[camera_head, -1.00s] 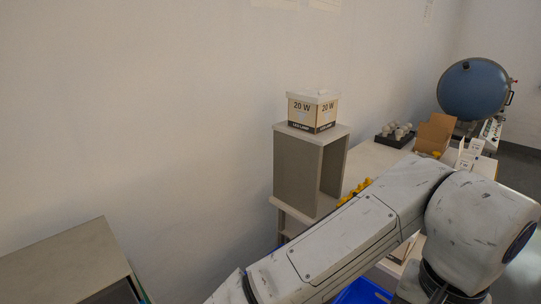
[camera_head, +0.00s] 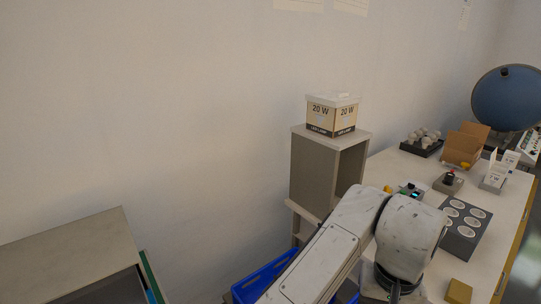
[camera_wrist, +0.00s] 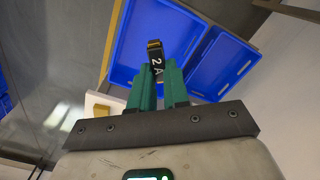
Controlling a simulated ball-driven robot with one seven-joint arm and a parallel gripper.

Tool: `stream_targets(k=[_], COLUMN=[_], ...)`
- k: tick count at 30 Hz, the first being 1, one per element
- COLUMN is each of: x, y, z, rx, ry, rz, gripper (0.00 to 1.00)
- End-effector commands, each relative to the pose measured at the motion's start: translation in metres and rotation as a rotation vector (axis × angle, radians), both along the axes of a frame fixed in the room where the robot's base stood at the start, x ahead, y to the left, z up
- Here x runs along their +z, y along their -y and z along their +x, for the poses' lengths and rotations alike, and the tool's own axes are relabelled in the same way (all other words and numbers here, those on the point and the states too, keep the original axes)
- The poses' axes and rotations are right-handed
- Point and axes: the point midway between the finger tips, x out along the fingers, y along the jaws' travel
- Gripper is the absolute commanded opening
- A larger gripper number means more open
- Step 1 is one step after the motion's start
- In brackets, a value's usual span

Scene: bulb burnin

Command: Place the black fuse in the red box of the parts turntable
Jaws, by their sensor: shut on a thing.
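In the wrist view, my gripper (camera_wrist: 158,78) with green fingers is shut on the black fuse (camera_wrist: 156,62). The fuse has a gold end and white "2 A" lettering. Behind it in the picture are blue bins (camera_wrist: 150,22). No red box and no parts turntable can be made out in either current view. In the head view my gripper and the fuse are out of sight; only my arm shows.
A blue bin (camera_head: 262,278) lies beside my arm in the head view. The bench (camera_head: 507,225) holds a grey block with round sockets (camera_head: 462,232), a bulb tray (camera_head: 420,146) and open cartons (camera_head: 462,148). A grey shelf unit (camera_head: 315,170) carries a 20 W box (camera_head: 331,117).

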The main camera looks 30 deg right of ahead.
Motion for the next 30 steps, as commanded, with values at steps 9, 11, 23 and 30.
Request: stream_targets(k=[9, 11, 23, 30], x=[-0.128, -0.152, -0.233, -0.233], y=[-0.066, -0.080, -0.127, -0.127], z=[0.080, 0.086, 0.087, 0.088], rx=[0.504, 0.574, 0.768, 0.769], ry=[-0.012, -0.011, -0.001, -0.001], rz=[0.000, 0.000, -0.004, -0.004], gripper=[0.00, 0.00, 0.00, 0.00])
